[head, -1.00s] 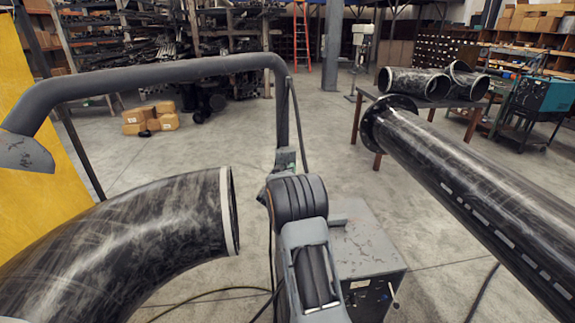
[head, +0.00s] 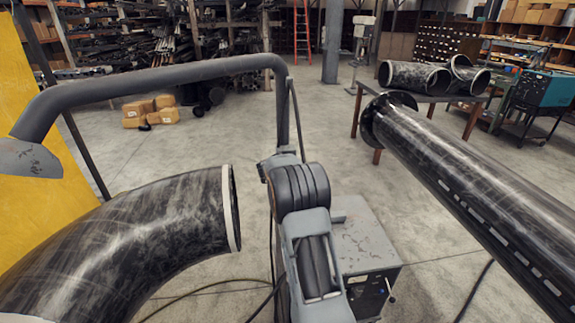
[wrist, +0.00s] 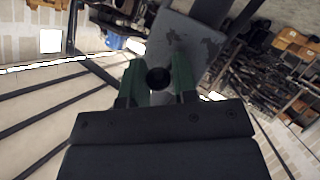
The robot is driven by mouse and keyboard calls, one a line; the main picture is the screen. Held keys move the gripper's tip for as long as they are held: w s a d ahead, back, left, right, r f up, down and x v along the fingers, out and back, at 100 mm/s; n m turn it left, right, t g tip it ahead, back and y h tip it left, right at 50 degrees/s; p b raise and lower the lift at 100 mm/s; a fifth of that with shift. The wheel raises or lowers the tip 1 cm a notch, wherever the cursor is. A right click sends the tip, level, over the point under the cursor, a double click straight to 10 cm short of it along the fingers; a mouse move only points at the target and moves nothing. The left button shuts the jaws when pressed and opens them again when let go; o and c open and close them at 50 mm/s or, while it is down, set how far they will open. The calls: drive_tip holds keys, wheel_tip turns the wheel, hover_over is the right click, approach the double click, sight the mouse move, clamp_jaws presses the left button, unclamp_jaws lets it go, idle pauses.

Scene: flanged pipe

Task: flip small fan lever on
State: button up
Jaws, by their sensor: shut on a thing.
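In the wrist view my gripper (wrist: 158,82) has two green fingers, closed around a dark round knob (wrist: 158,77). A scuffed grey plate (wrist: 183,42) is just behind the knob. I cannot tell for certain that the knob is the fan lever's end. In the head view my arm covers most of the gripper and whatever it holds, in front of the upright of a grey curved extraction pipe. A grey box-like machine (head: 370,235) stands to the right of my arm, with a small light-tipped handle (head: 391,293) on its side.
A large black elbow pipe (head: 120,240) fills the lower left. A long black flanged pipe (head: 470,175) runs along the right. The grey extraction pipe (head: 160,80) arches across the left. A table (head: 425,98) with short pipes is behind. Open floor lies at middle left.

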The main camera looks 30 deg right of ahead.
drive_tip(key=shift+d+r, duration=0.1)
drive_tip(key=shift+d, duration=0.05)
drive_tip(key=o, duration=0.8)
drive_tip(key=shift+o, duration=0.2)
drive_tip(key=shift+s+a+r, duration=0.15)
drive_tip(key=shift+s+a, duration=0.05)
drive_tip(key=shift+a, duration=0.25)
drive_tip(key=b+v, duration=0.1)
drive_tip(key=v, duration=1.1)
drive_tip(key=shift+s+a, duration=0.25)
drive_tip(key=shift+s, duration=0.05)
drive_tip(key=shift+r, duration=0.15)
